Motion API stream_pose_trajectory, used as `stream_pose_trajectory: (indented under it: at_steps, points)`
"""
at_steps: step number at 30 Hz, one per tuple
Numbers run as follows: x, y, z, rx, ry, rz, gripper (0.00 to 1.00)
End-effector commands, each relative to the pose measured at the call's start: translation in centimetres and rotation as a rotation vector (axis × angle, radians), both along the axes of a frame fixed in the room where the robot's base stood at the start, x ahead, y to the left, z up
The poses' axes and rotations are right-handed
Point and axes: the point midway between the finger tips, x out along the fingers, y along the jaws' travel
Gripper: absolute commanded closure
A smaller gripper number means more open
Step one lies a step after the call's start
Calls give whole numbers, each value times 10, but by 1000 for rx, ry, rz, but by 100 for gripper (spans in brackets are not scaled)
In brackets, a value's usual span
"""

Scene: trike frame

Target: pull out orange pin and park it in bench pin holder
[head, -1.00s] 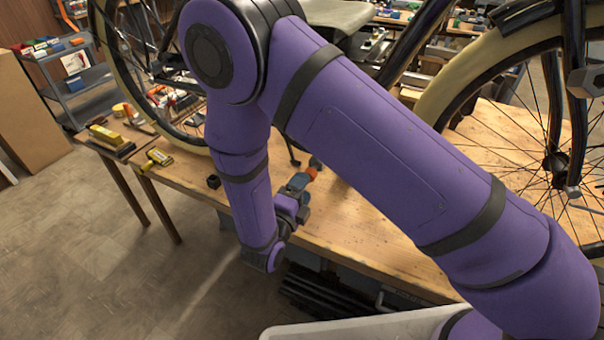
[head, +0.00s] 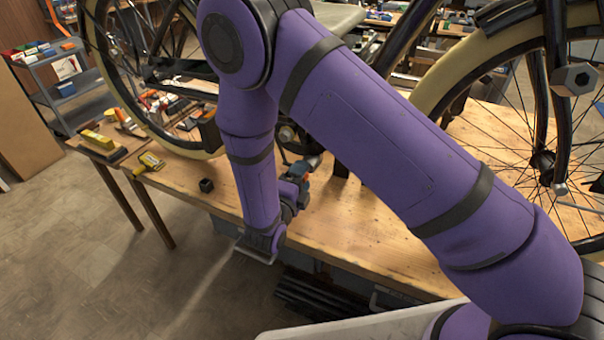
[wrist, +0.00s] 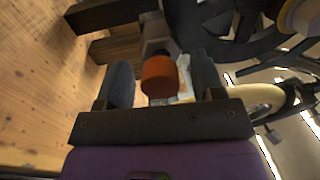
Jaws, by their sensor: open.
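The orange pin (wrist: 158,77) shows its round orange head in the wrist view, in front of a grey metal fitting (wrist: 160,45). My gripper (wrist: 162,78) is open, with one dark grey finger on each side of the pin head; a gap shows on the left, and contact on the right is hard to judge.
The wooden bench (head: 350,225) has bare top to the right of my gripper. The trike's wheels (head: 445,80) and dark frame tubes stand close behind and right. A yellow-labelled tool (head: 150,162) lies on the bench's left part. A grey shelf cart (head: 70,90) stands far left.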

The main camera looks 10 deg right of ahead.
Motion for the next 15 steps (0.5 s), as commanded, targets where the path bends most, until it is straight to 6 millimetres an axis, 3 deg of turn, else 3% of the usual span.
stream_pose_trajectory:
  at_steps: [6,15]
  points:
    - [21,-14,3,-1,-1,0,38]
    - [34,-23,4,0,-2,-2,38]
